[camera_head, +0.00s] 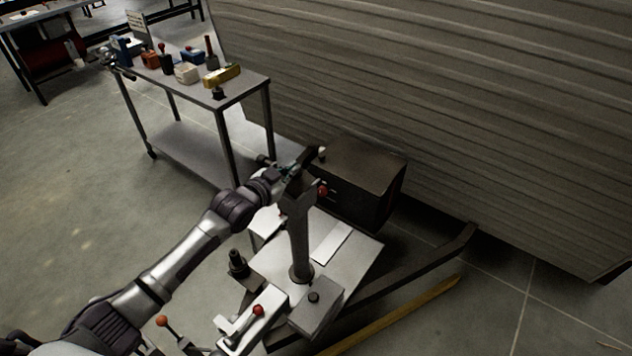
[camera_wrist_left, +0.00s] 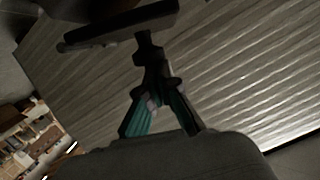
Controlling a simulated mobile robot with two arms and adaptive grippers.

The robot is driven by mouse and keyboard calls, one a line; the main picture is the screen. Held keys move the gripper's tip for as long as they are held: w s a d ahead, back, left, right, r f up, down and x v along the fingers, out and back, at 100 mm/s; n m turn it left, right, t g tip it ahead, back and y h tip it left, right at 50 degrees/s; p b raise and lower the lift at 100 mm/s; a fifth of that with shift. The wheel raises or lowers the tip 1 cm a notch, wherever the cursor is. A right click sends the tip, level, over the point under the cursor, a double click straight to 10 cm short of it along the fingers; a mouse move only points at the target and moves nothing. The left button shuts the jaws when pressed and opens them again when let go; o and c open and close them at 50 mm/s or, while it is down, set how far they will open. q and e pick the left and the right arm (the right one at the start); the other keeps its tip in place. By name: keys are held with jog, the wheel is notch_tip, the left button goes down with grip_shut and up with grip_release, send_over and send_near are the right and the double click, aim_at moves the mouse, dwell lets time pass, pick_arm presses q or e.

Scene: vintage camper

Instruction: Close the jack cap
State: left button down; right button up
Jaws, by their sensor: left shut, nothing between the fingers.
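The jack stands as a dark upright post (camera_head: 299,245) on a pale metal plate. A red ball knob (camera_head: 322,190) shows beside its top. A dark bar-like piece (camera_head: 306,157), which may be the jack cap, is tilted just above the post top; it also shows as a dark bar (camera_wrist_left: 120,27) across the top of the left wrist view. My left gripper (camera_head: 287,171) is shut and empty, beside the post top. In the wrist view its fingertips (camera_wrist_left: 147,42) are together just below the bar; I cannot tell whether they touch it. My right gripper is out of view.
A dark box (camera_head: 360,180) stands behind the post, against the ribbed camper wall (camera_head: 450,110). A workbench (camera_head: 240,88) with several small items is at upper left. Levers and blocks (camera_head: 315,308) surround the post base. A yellow bar (camera_head: 400,315) lies at lower right.

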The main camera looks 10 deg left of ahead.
pick_arm(q)
jog(key=shift+w+a+f+n+h+b, duration=0.2)
jog(key=shift+a+f+n, duration=0.1)
jog(key=shift+n, duration=0.15)
jog(key=shift+w+a+f+n+h+b, duration=0.1)
jog(key=shift+a+f+n+b, duration=0.15)
jog(key=shift+n, duration=0.2)
jog(key=shift+a+f, duration=0.2)
jog(key=shift+a, duration=0.05)
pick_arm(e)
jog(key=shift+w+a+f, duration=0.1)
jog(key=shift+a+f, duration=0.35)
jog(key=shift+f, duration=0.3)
pick_arm(q)
jog(key=shift+b, duration=0.3)
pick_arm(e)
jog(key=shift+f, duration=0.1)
